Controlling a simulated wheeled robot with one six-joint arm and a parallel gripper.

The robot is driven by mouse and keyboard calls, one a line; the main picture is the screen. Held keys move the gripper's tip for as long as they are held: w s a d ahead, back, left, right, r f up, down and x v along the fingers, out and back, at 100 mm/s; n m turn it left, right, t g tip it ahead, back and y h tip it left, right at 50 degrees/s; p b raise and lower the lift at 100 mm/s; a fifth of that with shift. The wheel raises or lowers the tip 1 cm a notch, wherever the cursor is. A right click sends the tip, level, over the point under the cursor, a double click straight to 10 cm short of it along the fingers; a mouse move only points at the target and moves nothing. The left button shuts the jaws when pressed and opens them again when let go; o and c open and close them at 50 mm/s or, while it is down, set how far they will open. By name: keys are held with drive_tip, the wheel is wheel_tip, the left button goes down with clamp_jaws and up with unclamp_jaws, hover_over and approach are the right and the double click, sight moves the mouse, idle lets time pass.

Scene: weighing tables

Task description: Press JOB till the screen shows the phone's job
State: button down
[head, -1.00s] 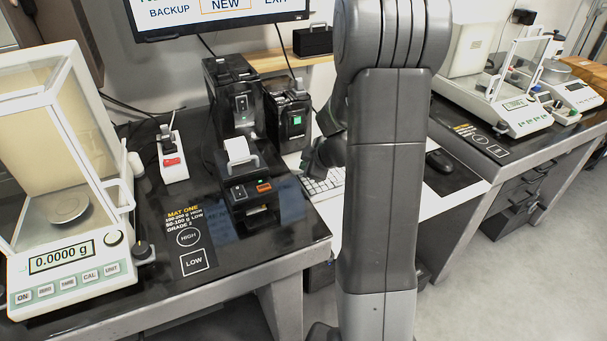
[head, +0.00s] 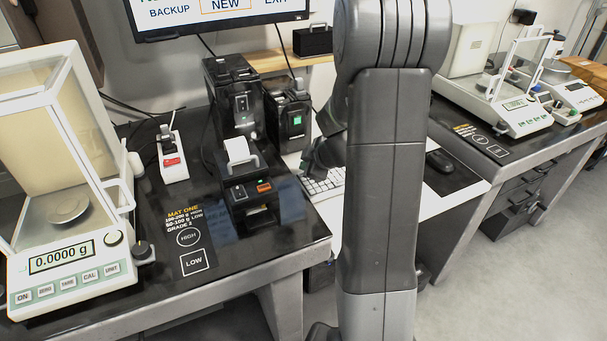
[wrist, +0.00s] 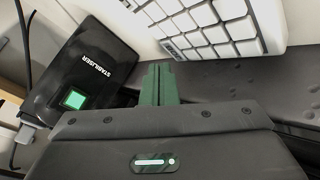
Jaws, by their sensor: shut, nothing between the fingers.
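The screen (head: 222,12) is cut off by the top of the head view. Its lower row reads BACKUP, NEW and EXIT, with an orange box around NEW. The fingers are between a black box marked STABILISER (wrist: 85,65), with a lit green square, and a white keyboard (wrist: 205,28). In the head view my arm hides part of this area.
A glass-walled balance (head: 62,262) reading 0.0000 g stands at the left. A black printer (head: 240,160) and a power strip (head: 173,165) stand beside it. A mouse (head: 440,161) lies right of my arm. Another balance (head: 522,115) stands on the right table.

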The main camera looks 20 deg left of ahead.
drive_tip(key=shift+f+b, duration=0.8)
drive_tip(key=shift+b, duration=0.9)
idle(0.5)
drive_tip(key=shift+r, duration=0.8)
drive_tip(key=shift+r+p, duration=1.3)
drive_tip(key=shift+r, duration=1.2)
